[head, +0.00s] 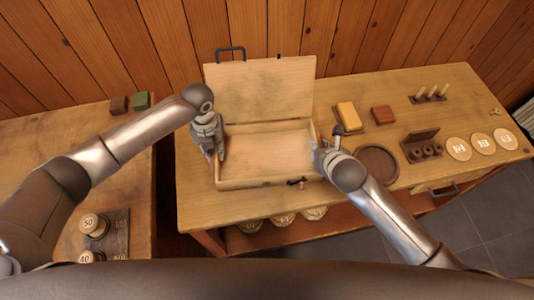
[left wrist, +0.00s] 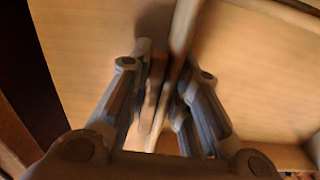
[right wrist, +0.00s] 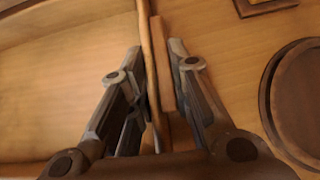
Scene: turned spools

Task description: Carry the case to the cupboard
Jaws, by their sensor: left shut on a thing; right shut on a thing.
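The wooden case (head: 265,95) stands open on the table, its lid raised toward the plank wall and its inside empty. My left gripper (head: 217,150) is at the case's left side; in the left wrist view its fingers (left wrist: 160,95) are shut on the case's side wall. My right gripper (head: 322,155) is at the case's right side; in the right wrist view its fingers (right wrist: 155,90) are shut on that side wall. Parts of both side walls are hidden by the grippers. No cupboard can be made out.
Right of the case are a yellow block (head: 347,116), a red-brown block (head: 383,115), a round dark tray (head: 376,164), a peg rack (head: 428,95), a spool holder (head: 422,147) and pale discs (head: 459,148). A side table (head: 50,150) stands left, across a gap.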

